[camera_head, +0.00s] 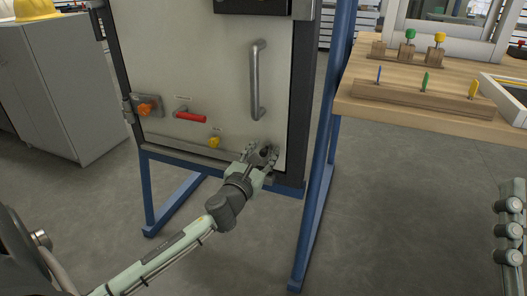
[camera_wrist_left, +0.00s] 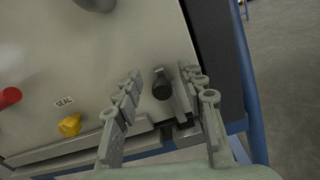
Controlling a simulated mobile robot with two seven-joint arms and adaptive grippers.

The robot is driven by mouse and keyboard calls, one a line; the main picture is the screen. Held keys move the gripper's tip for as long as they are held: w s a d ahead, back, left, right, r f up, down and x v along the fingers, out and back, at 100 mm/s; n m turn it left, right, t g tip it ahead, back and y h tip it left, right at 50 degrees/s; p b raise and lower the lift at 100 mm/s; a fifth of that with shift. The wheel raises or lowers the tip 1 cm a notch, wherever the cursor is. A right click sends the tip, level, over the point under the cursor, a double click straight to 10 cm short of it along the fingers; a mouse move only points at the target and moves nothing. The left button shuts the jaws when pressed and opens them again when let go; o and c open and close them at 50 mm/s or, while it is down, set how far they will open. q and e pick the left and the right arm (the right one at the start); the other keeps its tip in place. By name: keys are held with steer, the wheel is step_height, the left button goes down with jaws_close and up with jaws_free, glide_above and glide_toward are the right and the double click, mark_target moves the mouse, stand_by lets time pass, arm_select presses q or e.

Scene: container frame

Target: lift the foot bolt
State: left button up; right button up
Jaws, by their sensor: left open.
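The foot bolt, with a dark round knob (camera_wrist_left: 161,88), is low on the pale door, near its lower right corner. In the head view it shows only as a small dark shape (camera_head: 265,151), partly hidden by my gripper. My left gripper (camera_head: 261,154) is open at the door's lower right corner. In the left wrist view its fingers (camera_wrist_left: 161,76) stand on either side of the knob, with a gap visible on each side. I cannot tell how far the fingertips are from the door face.
The door (camera_head: 210,75) also carries a vertical grey handle (camera_head: 256,80), a red lever (camera_head: 190,117), an orange knob (camera_head: 146,108) and a yellow seal knob (camera_head: 214,142). A blue frame post (camera_head: 320,170) stands close right of my gripper. A wooden table (camera_head: 400,113) is farther right.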

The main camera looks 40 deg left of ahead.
arm_select(q)
steer(key=v, duration=1.2)
steer(key=shift+d, duration=0.15)
